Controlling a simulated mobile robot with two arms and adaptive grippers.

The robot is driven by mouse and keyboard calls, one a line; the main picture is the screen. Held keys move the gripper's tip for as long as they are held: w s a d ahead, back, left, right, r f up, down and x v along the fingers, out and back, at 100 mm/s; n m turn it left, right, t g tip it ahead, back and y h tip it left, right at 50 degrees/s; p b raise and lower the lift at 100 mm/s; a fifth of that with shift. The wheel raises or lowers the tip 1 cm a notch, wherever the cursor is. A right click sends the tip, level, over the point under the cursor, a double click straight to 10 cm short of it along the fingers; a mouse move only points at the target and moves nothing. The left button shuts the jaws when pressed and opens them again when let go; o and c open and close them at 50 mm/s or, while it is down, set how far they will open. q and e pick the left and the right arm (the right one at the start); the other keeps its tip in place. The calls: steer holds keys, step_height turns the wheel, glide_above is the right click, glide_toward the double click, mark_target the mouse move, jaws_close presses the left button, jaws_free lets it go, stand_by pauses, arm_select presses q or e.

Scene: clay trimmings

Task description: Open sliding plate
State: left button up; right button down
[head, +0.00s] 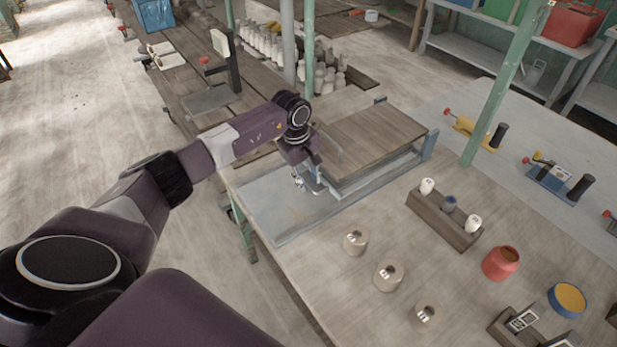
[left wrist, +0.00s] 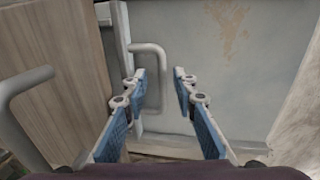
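A wooden plate (head: 375,138) rests on a grey-blue metal frame (head: 390,172) on the workbench. A flat, rust-stained metal plate (head: 283,212) lies at its left. Which one slides, I cannot tell. My left gripper (head: 312,188) is low over the junction of the two. In the left wrist view the open gripper (left wrist: 160,80) has its blue-padded fingers apart. A bent grey bar handle (left wrist: 163,75) shows in the gap between them, not clamped. The wooden plate (left wrist: 45,50) is at left there, with another grey handle (left wrist: 18,88). My right gripper is out of view.
Several grey weights (head: 387,276), a wooden block with bottles (head: 440,222), a red pot (head: 500,262) and a yellow-topped tin (head: 567,299) stand to the right. A green post (head: 492,100) rises behind the frame. The bench front left of the weights is clear.

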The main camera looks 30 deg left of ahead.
arm_select(q)
steer(key=shift+s, duration=0.15)
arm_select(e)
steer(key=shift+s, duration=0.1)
arm_select(q)
steer(key=shift+f, duration=0.1)
jaws_close()
